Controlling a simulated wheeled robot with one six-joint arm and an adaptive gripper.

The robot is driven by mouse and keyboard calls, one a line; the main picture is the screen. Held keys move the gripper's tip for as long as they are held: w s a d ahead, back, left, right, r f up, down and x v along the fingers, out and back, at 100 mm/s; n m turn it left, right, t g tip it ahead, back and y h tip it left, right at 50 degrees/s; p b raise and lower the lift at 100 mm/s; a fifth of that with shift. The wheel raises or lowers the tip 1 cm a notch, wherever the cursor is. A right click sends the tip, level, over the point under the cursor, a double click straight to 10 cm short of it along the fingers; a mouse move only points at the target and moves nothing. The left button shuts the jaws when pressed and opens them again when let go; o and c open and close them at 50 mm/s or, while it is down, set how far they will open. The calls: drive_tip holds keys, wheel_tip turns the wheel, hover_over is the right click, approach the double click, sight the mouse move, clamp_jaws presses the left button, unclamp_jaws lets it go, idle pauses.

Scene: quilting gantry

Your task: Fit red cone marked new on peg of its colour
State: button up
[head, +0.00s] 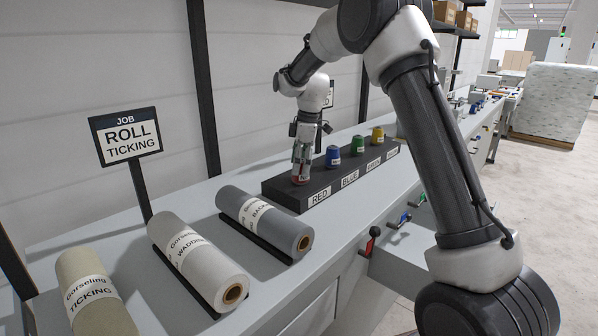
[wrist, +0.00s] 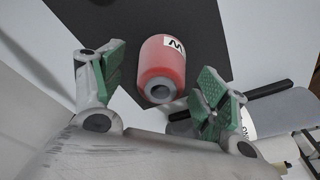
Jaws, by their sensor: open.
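A red cone (wrist: 162,68) with a white label, its writing only partly readable, shows between the open fingers in the wrist view. It stands on the dark peg rack (head: 282,190), at the end labelled RED. In the head view the red cone (head: 299,180) is mostly hidden behind the fingers. My gripper (head: 301,158) is over the cone, pointing down; in the wrist view its green-padded fingers (wrist: 158,78) are apart on either side, with gaps to the cone. Whether a peg runs through the cone is hidden.
Blue (head: 333,156), green (head: 357,146) and yellow (head: 378,135) cones stand along the rack behind labels. Rolls marked BACKING (head: 262,215), WADDING (head: 195,262) and TICKING (head: 92,290) lie in front. A JOB ROLL TICKING sign (head: 126,137) stands at left.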

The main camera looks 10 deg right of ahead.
drive_tip(key=r, duration=0.3)
drive_tip(key=d+r, duration=0.1)
drive_tip(key=r, duration=0.5)
drive_tip(key=shift+s+d+r, duration=0.15)
drive_tip(key=shift+r, duration=0.05)
